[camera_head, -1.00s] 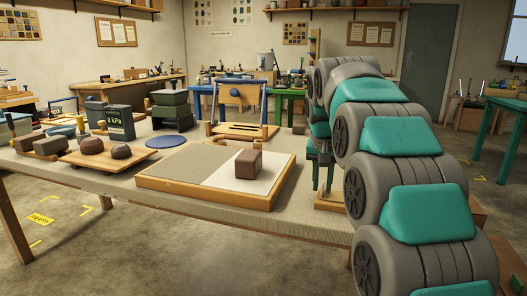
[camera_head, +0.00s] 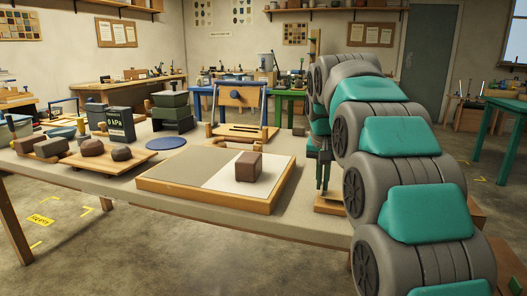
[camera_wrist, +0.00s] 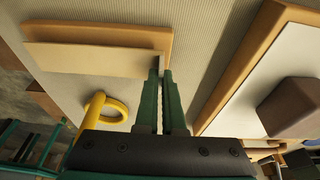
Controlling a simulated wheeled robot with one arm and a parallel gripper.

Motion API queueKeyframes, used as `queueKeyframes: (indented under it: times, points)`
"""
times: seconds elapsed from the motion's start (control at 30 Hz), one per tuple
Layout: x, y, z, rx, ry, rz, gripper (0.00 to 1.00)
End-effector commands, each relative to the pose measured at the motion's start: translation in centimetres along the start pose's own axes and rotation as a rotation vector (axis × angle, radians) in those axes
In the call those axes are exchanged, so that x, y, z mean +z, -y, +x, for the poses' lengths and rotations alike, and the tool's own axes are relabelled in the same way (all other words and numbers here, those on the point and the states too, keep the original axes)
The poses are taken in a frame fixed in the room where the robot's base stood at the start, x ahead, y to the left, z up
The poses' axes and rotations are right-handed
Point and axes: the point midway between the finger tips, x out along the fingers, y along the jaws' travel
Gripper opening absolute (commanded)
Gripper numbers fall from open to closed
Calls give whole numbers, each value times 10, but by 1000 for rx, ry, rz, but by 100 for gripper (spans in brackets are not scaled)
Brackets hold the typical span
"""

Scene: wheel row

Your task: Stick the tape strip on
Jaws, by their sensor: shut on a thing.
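In the wrist view a pale tan strip (camera_wrist: 90,58) lies along a wooden holder (camera_wrist: 100,30). My gripper (camera_wrist: 161,72) has its dark green fingers close together at the strip's right end, and they appear to be shut on that end. The exact contact is hard to see. In the head view my gripper (camera_head: 323,160) points down over the low wooden holder (camera_head: 331,205) at the table's right end; the strip is not clear there. A wood-edged board (camera_head: 165,170) has a white sheet (camera_head: 222,177) on its right part, with a brown block (camera_head: 248,166) on it.
A yellow loop (camera_wrist: 107,107) lies close to the holder. A tray (camera_head: 75,160) with several brown lumps, a blue disc (camera_head: 166,143) and a dark gauge box (camera_head: 119,124) stand left on the table. A wooden frame (camera_head: 238,105) stands behind the board.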

Motion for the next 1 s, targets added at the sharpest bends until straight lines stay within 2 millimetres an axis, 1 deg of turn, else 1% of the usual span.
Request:
queueKeyframes:
  times: [0.1, 1.0]
  points:
    - [-3, 0, -8, 0, -1, 0, 0]
    - [-17, 0, -55, -2, -7, 1, 0]
